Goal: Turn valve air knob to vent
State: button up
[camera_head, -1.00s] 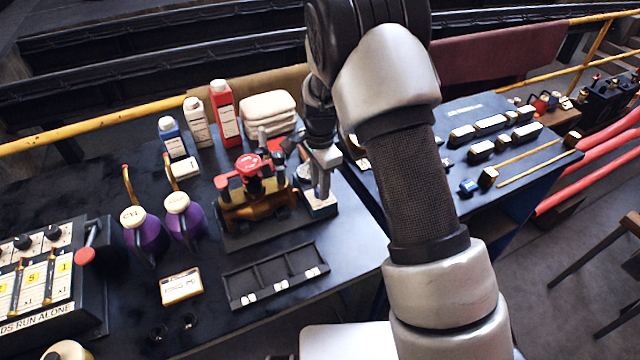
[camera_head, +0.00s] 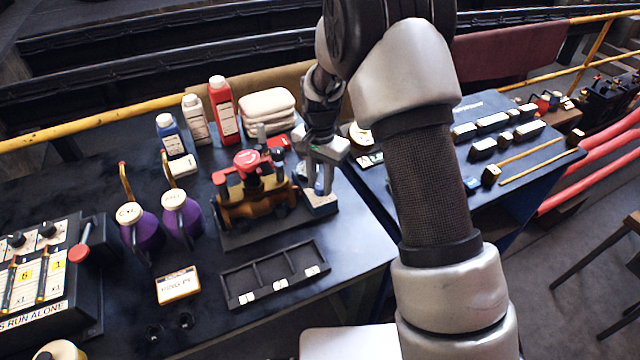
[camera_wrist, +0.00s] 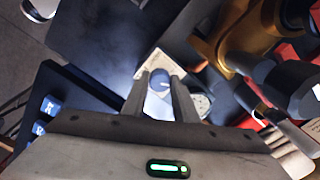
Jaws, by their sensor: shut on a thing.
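The valve air knob is a small blue round knob (camera_wrist: 159,78) on a block with a pale plate (camera_wrist: 150,62), seen in the wrist view. My gripper (camera_wrist: 160,86) is shut on this knob, with one finger on each side of it. In the head view my gripper (camera_head: 321,176) points down at the small block (camera_head: 321,207) to the right of the brass valve assembly with red caps (camera_head: 255,200). There the fingers mostly hide the knob. Whatever marking the knob points at cannot be read.
Several bottles (camera_head: 223,110) and folded cloths (camera_head: 267,103) stand behind. A black divided tray (camera_head: 273,276) lies in front.

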aim_at(321, 186)
jog(key=n+b, duration=0.1)
jog(key=n, duration=0.4)
jog(key=shift+n, duration=0.7)
jog(key=o, duration=1.1)
jog(key=shift+c, duration=0.2)
notch_tip(321, 186, up, 18)
jog(key=shift+f, duration=0.25)
jog(key=shift+d+r, duration=0.1)
jog(key=s+d+r+t+p, duration=0.15)
jog(key=s+d+r, duration=0.25)
jog(key=s+r, duration=0.4)
jog(key=s+d+r+t+p, duration=0.15)
jog(key=s+d+r, duration=0.35)
jog(key=s, duration=0.5)
jog(key=s+d+f+t, duration=0.1)
jog(key=s+d+t, duration=0.1)
jog(key=s, duration=0.7)
jog(key=shift+f+n+t+p, duration=0.15)
jog(key=shift+n+t+p, duration=0.15)
jog(key=shift+p, duration=0.05)
